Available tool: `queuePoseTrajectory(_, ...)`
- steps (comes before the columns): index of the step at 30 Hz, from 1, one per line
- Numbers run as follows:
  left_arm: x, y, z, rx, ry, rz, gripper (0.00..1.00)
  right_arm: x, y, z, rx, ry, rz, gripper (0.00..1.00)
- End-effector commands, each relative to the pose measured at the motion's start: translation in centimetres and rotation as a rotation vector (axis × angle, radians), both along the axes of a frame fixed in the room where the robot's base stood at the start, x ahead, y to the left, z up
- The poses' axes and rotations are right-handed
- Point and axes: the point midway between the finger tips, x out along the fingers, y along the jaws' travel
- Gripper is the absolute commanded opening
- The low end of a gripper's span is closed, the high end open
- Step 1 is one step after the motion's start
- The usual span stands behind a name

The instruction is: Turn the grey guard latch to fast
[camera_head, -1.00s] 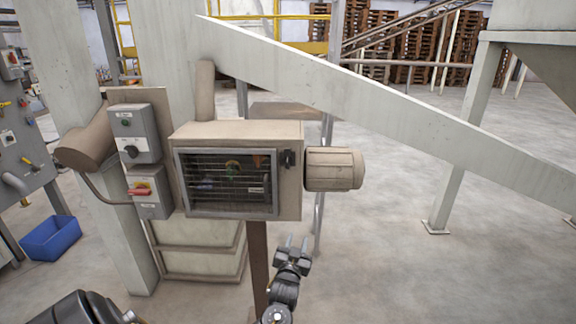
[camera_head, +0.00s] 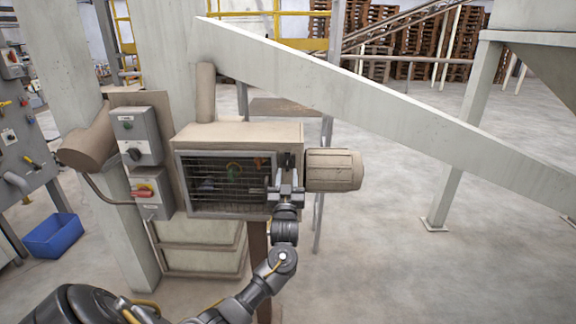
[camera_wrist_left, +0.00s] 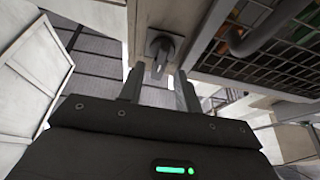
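The grey guard latch (camera_head: 286,160) is a small dark knob on the front of the beige box, just right of the meshed guard (camera_head: 222,184). In the left wrist view the latch (camera_wrist_left: 162,48) shows a round base with a lever pointing toward my gripper. My left gripper (camera_head: 286,187) is just below and in front of the latch, partly hiding it in the head view. In the left wrist view its two fingers (camera_wrist_left: 159,82) stand apart with the lever's tip in line with the gap. I cannot tell whether they touch it. My right gripper is not in view.
A motor (camera_head: 334,170) sticks out right of the box, close to my left gripper. Grey switch boxes (camera_head: 137,137) with a red handle (camera_head: 142,193) stand at the left. A sloping beam (camera_head: 380,105) passes behind. A blue bin (camera_head: 54,235) is on the floor.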

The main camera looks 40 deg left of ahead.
Motion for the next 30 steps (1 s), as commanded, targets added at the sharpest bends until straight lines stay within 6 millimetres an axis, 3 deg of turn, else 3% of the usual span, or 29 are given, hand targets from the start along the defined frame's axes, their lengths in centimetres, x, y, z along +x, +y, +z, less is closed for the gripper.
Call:
queuePoseTrajectory(6,2.0,1.5,1.2,0.001,0.001,0.001,0.34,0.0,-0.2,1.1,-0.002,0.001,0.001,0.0)
queuePoseTrajectory(18,2.5,1.9,1.2,0.0,0.0,-0.001,0.34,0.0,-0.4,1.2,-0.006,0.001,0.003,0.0)
queuePoseTrajectory(26,2.5,1.9,1.2,0.0,0.001,-0.001,0.0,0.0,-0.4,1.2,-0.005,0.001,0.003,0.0)
queuePoseTrajectory(30,2.5,1.6,1.2,0.0,0.001,-0.002,0.0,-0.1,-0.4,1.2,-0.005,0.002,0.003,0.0)
